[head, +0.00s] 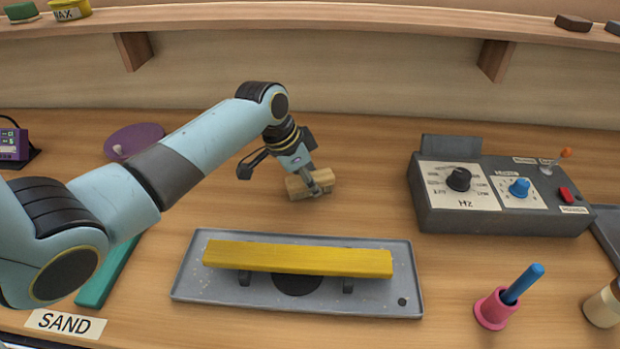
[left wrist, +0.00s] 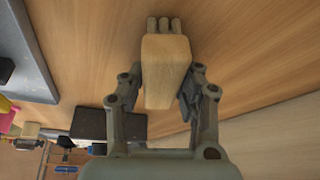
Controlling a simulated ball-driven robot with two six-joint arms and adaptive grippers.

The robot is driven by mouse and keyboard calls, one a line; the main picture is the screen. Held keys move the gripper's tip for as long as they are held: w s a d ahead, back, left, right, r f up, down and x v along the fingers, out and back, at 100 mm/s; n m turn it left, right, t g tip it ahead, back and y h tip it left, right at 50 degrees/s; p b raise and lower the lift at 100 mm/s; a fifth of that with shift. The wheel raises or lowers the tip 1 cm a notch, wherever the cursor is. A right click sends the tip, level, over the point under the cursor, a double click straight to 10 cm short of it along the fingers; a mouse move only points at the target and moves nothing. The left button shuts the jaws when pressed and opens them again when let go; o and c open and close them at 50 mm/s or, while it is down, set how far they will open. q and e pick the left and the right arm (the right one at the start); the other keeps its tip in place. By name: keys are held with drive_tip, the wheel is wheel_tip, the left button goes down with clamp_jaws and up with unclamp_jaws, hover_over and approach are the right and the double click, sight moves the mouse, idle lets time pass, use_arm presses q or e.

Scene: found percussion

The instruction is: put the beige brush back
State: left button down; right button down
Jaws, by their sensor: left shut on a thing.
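The beige brush (head: 298,186) is a small wooden block in the middle of the head view, on or just above the table behind the grey tray. My left gripper (head: 317,184) is shut on it from above. In the left wrist view, the brush (left wrist: 166,62) sits between the two fingers of the left gripper (left wrist: 158,88), with short grey tufts showing at its far end. I cannot tell whether the brush touches the table. My right gripper is out of view.
A grey tray (head: 190,285) carries a yellow bar (head: 300,259). A grey control box (head: 500,215) stands right. A pink holder (head: 493,310) with a blue stick is front right. A purple disc (head: 133,141) and a SAND label (head: 65,323) lie left. A wooden shelf (head: 330,18) spans the back.

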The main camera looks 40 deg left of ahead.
use_arm(q)
drive_tip(key=c, duration=0.9)
unclamp_jaws()
drive_tip(key=shift+f, duration=0.1)
drive_tip(key=shift+c, duration=0.2)
drive_tip(key=v, duration=1.2)
